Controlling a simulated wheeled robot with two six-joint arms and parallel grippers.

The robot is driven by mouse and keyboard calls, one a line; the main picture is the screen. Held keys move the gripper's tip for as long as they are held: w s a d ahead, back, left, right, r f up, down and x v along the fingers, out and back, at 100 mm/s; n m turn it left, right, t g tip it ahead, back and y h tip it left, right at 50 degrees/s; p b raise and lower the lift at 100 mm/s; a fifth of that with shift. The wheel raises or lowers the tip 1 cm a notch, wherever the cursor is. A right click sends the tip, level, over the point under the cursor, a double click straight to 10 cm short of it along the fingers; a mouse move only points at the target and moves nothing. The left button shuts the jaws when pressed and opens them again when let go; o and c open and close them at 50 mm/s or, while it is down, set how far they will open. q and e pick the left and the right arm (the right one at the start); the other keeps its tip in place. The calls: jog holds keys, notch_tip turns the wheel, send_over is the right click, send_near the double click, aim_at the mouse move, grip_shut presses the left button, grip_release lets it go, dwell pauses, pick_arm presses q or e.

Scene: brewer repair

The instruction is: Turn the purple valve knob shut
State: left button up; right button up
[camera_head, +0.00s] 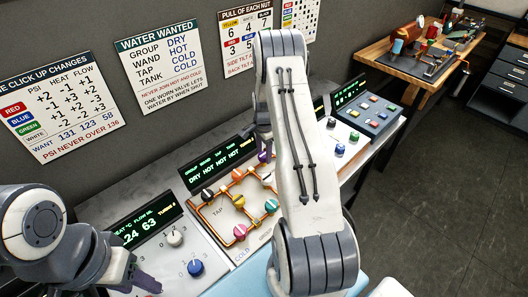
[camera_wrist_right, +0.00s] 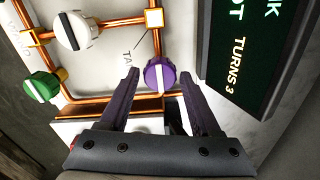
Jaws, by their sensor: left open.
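In the right wrist view, the purple valve knob (camera_wrist_right: 154,76) with a white stripe sits on the copper piping. My right gripper (camera_wrist_right: 159,74) is open, with one dark fingertip on each side of the knob and narrow gaps showing. In the head view, my right gripper (camera_head: 265,148) reaches down at the far right corner of the valve panel (camera_head: 222,217), partly hidden by its own arm. My left gripper (camera_head: 146,283) is open and empty at the lower left, over the neighbouring panel and away from the valves.
A display (camera_head: 218,165) stands behind the panel; "TURNS 3" shows on it in the wrist view. A green knob (camera_wrist_right: 42,86) and a white knob (camera_wrist_right: 76,31) are nearby. Blue (camera_head: 196,267) and white (camera_head: 175,237) knobs lie near my left gripper. A wall rises behind.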

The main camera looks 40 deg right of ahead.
grip_shut()
jog(key=n+b, duration=0.2)
jog(key=n, duration=0.1)
jog(key=shift+w, duration=0.1)
jog(key=n+b, duration=0.2)
jog(key=n, duration=0.2)
jog(key=shift+n, duration=0.4)
jog(key=n+b, duration=0.2)
jog(key=n, duration=0.3)
jog(key=n+b, duration=0.1)
jog(key=n, duration=0.4)
jog(key=shift+w+r, duration=0.1)
